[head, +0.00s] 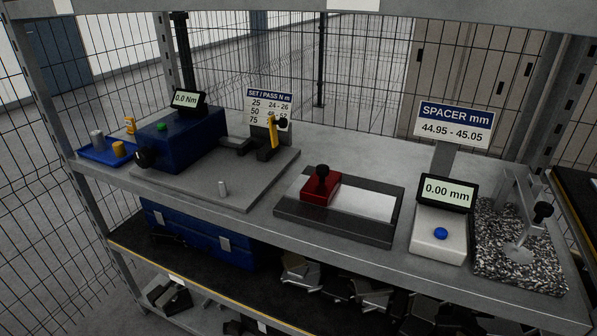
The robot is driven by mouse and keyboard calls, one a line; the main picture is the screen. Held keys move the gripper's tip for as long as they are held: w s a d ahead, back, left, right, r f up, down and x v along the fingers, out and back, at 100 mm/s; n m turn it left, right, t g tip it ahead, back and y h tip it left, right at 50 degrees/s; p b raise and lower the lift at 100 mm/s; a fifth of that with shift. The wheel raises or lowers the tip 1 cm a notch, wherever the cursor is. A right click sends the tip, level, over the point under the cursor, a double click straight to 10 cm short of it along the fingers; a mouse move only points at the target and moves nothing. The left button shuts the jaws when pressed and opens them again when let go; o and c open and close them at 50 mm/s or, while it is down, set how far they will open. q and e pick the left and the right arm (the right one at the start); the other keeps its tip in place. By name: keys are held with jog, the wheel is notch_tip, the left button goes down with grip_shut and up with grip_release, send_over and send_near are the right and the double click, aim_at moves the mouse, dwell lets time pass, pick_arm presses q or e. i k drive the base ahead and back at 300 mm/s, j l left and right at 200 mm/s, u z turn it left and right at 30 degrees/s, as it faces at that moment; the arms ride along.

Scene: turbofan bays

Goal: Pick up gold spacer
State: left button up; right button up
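A gold cylinder (119,149), which looks like the gold spacer, stands upright in a small blue tray (98,157) at the left end of the bench shelf. A taller silver cylinder (97,139) stands in the same tray, to its left. A small yellow-orange object (130,125) shows just behind the tray; its shape is too small to make out. Neither of my grippers is in view.
A red-block fixture (320,188), a gauge reading 0.00 mm (447,192) and a granite stand (515,245) follow rightwards. Wire mesh stands behind.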

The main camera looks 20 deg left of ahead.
aim_at(119, 149)
jog(key=u, duration=1.75)
jog(key=i+j+u, duration=0.15)
jog(key=i+j, duration=0.25)
jog(key=i, duration=0.05)
